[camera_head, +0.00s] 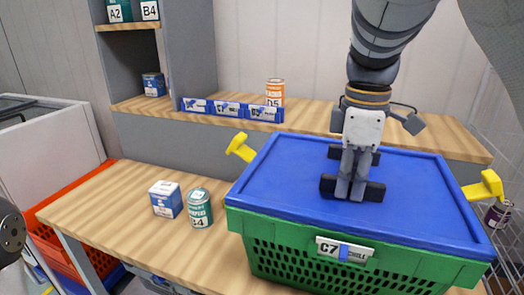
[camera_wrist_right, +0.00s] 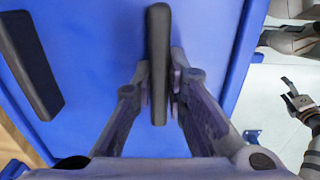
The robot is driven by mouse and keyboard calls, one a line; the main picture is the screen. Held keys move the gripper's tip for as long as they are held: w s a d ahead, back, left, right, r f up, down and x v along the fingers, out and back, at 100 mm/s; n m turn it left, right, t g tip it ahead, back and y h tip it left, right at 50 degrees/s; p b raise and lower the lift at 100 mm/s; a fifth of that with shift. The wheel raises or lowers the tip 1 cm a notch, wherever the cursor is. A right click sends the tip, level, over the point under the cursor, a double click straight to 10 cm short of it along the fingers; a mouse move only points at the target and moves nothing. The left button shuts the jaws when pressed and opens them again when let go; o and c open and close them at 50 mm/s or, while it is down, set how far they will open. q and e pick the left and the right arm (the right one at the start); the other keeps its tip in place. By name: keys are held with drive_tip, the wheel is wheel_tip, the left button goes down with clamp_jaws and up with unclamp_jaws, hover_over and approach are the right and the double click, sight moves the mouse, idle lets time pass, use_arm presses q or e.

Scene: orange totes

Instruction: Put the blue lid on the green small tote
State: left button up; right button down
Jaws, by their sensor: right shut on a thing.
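The blue lid (camera_head: 290,170) lies over the green small tote (camera_head: 300,262), covering its top. Its front edge runs close along the tote's rim; I cannot tell if it is fully seated. My right gripper (camera_head: 352,188) is shut on the nearer black handle of the lid, which shows between the fingers in the wrist view (camera_wrist_right: 158,65). The farther black handle (camera_wrist_right: 30,65) is free. Yellow tote handles (camera_head: 242,148) stick out at both ends. My left gripper (camera_wrist_right: 290,92) shows small at the right of the wrist view, fingers apart and empty.
The tote stands on a wooden table (camera_head: 110,205). A blue-and-white box (camera_head: 166,199) and a green can (camera_head: 199,208) stand left of it. A shelf behind holds an orange can (camera_head: 275,92) and blue bins (camera_head: 230,109). An orange tote (camera_head: 45,215) is at the left.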

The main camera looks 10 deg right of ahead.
drive_tip(key=shift+f, duration=0.1)
drive_tip(key=c, duration=1.5)
unclamp_jaws()
drive_tip(key=shift+c, duration=0.2)
